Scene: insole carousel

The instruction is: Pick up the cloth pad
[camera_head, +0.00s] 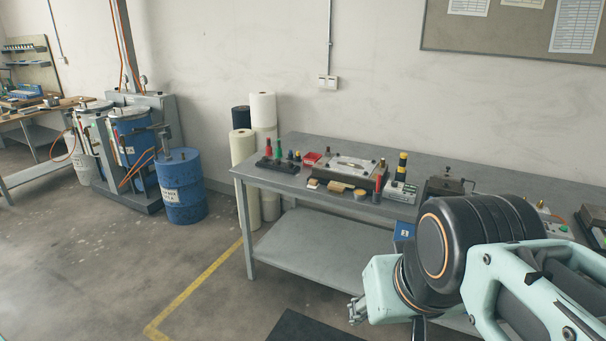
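I cannot make out the cloth pad for certain. Small items lie along the near edge of the grey workbench (262,180), among them a small pale and orange piece (313,184) and a tan brush-like block (338,186), too small to identify surely. My gripper (357,311) shows only in part, as small metal parts at the lower middle, in front of the bench and apart from these items. Its fingers are too small and partly hidden to read, and I see nothing held. My arm covers the right part of the bench.
A grey plate with a handle (352,166), a red box (312,158) and a dark rack of coloured bottles (277,165) stand on the bench. White rolls (263,140) stand left of it. A blue drum (182,187) is farther left. The left floor is open.

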